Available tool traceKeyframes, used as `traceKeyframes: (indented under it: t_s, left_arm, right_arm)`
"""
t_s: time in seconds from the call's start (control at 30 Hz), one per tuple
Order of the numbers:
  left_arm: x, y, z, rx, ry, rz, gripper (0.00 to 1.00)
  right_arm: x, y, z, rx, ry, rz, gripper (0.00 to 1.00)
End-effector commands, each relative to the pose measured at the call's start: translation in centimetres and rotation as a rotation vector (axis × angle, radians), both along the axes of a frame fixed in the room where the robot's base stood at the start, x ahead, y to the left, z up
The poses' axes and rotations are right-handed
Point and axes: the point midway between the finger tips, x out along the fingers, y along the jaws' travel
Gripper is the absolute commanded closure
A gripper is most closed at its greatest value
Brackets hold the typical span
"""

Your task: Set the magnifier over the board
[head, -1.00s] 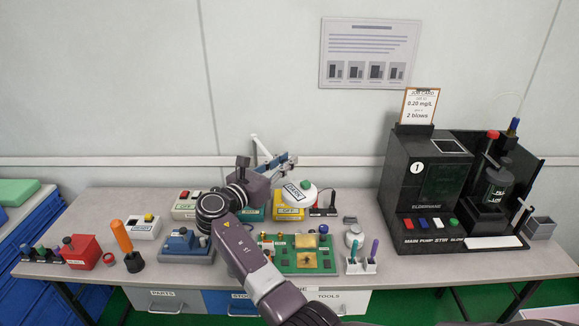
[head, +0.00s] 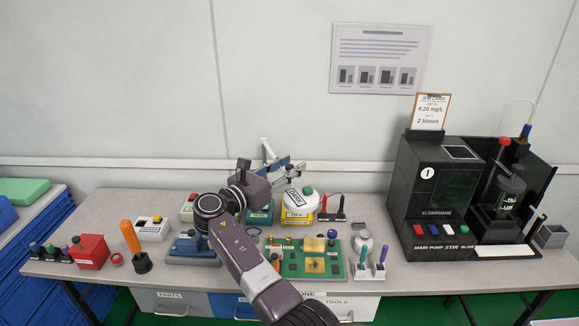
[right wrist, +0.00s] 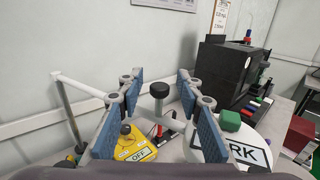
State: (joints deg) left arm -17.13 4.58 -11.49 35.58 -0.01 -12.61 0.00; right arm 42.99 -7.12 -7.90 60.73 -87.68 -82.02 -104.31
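The green circuit board (head: 335,268) lies flat at the front middle of the bench, partly hidden by my right arm. A pale post with a jointed arm (right wrist: 88,88) stands behind my right gripper and looks like the magnifier's stand; the lens is not clear. A black knob (right wrist: 160,90) on a grey stem shows between the blue finger pads in the right wrist view. My right gripper (right wrist: 158,79) is open, with a gap on both sides of the knob. In the head view my right gripper (head: 284,164) is over the back of the bench. My left gripper is not in view.
A white round piece with a green knob (head: 294,204) stands by a yellow box (head: 297,217), right of my gripper. A black tester (head: 425,180) fills the right side. An orange-handled tool (head: 131,238) and a red box (head: 90,253) stand left.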

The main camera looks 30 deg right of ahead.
Motion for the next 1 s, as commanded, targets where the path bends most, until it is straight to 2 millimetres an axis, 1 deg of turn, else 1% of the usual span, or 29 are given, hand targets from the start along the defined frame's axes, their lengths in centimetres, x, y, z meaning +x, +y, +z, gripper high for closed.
traceKeyframes:
  t_s: [0.17,0.27,0.5,0.6,0.7,0.8,1.0]
  left_arm:
    - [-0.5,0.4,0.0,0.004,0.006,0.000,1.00]
    - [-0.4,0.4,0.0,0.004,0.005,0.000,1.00]
    - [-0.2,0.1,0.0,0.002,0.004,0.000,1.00]
    - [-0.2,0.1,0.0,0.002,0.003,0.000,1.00]
    - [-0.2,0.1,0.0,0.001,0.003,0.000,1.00]
    - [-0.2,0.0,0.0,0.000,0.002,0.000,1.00]
    - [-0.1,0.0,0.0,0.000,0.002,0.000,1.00]
  right_arm:
    - [0.0,0.1,0.0,0.000,0.000,0.001,0.67]
    - [-0.2,0.9,0.0,0.000,0.001,0.002,0.67]
    - [-1.5,4.6,0.0,0.001,0.000,0.003,0.67]
    - [-2.0,6.0,-0.1,0.001,0.001,0.003,0.67]
    - [-2.3,6.7,-0.1,0.001,0.001,0.000,0.67]
    - [-2.4,7.1,-0.1,0.001,0.001,0.000,0.67]
    - [-2.4,7.1,0.0,0.000,0.001,0.000,0.67]
